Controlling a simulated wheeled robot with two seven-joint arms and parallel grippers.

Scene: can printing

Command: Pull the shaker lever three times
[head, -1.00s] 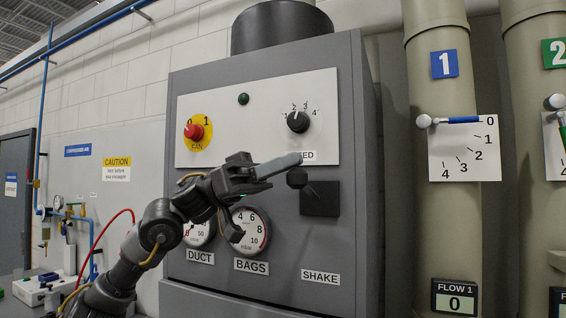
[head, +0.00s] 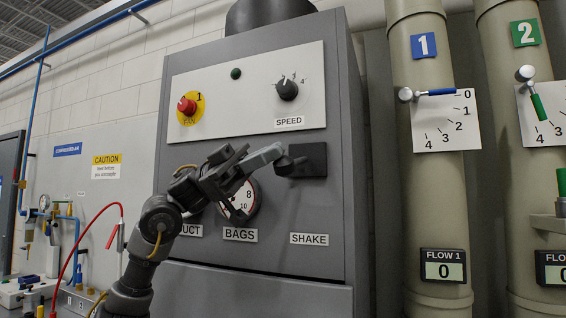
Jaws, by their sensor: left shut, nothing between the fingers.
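The shaker lever (head: 284,163) has a dark knob on a short stem that comes out of a black square plate (head: 310,157) above the SHAKE label (head: 309,239). The knob sits at the plate's left side, about level with its lower half. My left gripper (head: 274,152) is shut and empty. Its pale fingertips reach from the left to the top left of the knob; whether they touch it I cannot tell. My right gripper is not in view.
The grey cabinet carries a red FAN knob (head: 187,106), a black SPEED dial (head: 288,90) and a BAGS gauge (head: 241,200) partly behind my left gripper. Pipes with a blue lever (head: 436,92) and a green lever (head: 538,106) stand at right.

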